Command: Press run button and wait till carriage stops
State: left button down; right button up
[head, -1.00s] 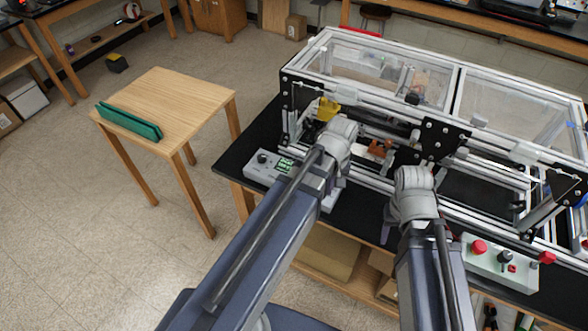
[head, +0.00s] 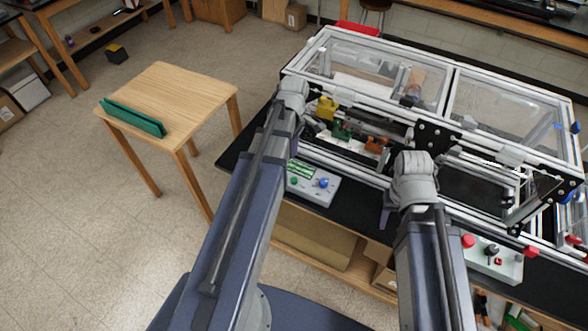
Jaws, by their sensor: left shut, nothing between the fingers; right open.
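A grey control box (head: 318,190) stands on the near edge of the black bench, with a green display, a green button (head: 293,181) and a blue knob (head: 324,183). Which control is the run button cannot be read. My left gripper (head: 314,126) is shut and empty, beyond the box by the frame's left end, partly hidden by its wrist. A green part (head: 342,129) and an orange part (head: 376,145) sit inside the frame; I cannot tell which is the carriage. My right gripper (head: 388,212) is open, mostly hidden by its wrist, near the bench's front edge.
The extrusion frame (head: 450,65) with clear panels fills the bench. A yellow block (head: 327,108) is at its left end. A second box (head: 490,262) with red buttons stands at the lower right. A wooden table (head: 185,95) with a green holder (head: 133,118) stands left.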

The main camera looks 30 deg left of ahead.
aim_at(294, 179)
pick_arm(q)
jog(key=shift+f, duration=0.15)
notch_tip(294, 179, down, 14)
jog(key=b, duration=1.4)
jog(key=shift+r, duration=0.2)
